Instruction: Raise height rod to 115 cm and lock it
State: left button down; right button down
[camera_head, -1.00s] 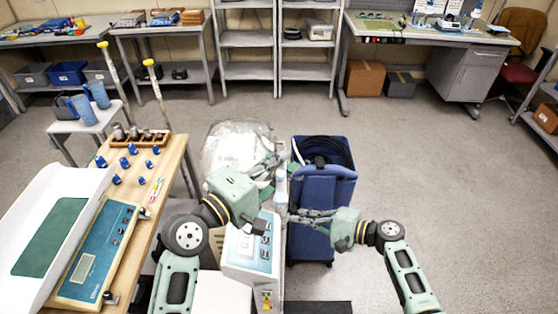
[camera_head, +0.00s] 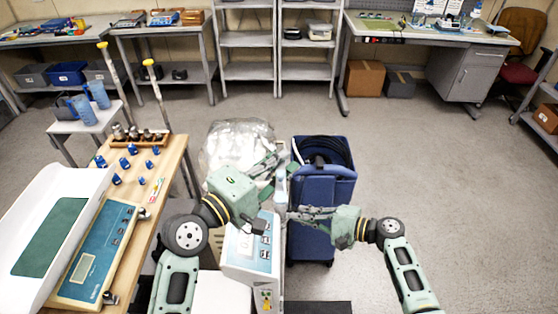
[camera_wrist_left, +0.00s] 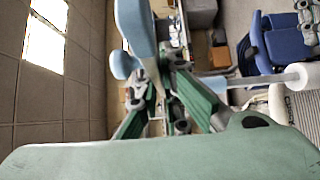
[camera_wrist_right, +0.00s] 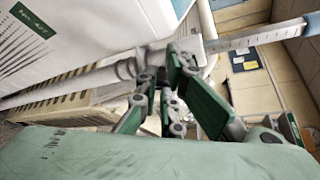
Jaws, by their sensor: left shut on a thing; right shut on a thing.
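The height rod (camera_head: 281,190) stands upright in the middle of the head view, between my two grippers. In the right wrist view it is a pale rod with a graduated scale (camera_wrist_right: 262,37) and a grey collar (camera_wrist_right: 128,67). My left gripper (camera_head: 277,163) is shut on the light-blue head piece (camera_wrist_left: 136,28) at the rod's upper end. My right gripper (camera_head: 287,212) is lower, shut on the rod at or beside the collar; its fingers hide the exact contact. The scale numbers are too small to read.
A blue bin (camera_head: 322,190) with black cable stands just right of the rod. A clear plastic-wrapped thing (camera_head: 235,143) is behind my left gripper. A white and blue device (camera_head: 250,250) sits below it. A wooden table (camera_head: 170,165) stands at left. Floor at right is clear.

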jog(key=shift+w+r, duration=0.6)
jog(key=shift+r, duration=0.15)
jog(key=d, duration=0.4)
jog(key=s+d, duration=0.1)
jog(key=d, duration=0.1)
dwell(0.4)
jog(key=a, duration=0.6)
dwell(0.6)
